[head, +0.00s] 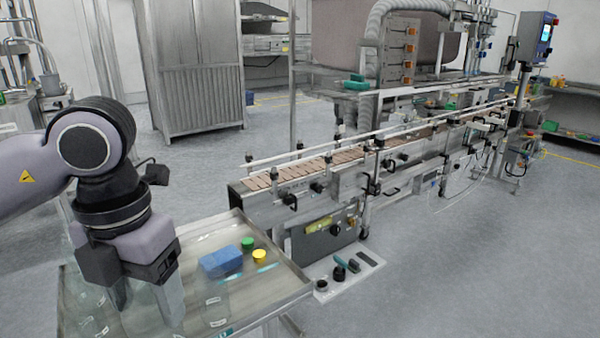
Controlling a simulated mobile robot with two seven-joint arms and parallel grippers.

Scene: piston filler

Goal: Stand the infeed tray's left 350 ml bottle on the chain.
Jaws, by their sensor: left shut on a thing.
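My left gripper (146,300) reaches down over the infeed tray (285,285) at the lower left. Its two fingers are on either side of a clear bottle (146,312), which is hard to make out between them. I cannot tell whether that bottle touches the tray. The chain (318,166), a run of tan slats between rails, starts beyond the tray and runs to the upper right. My right gripper is out of view.
On the tray lie a blue sponge (221,261), a green cap (247,243) and a yellow cap (259,257). Metal guide rails (300,153) flank the chain. A small board with tools (347,275) sits beside the tray. The near end of the chain looks clear.

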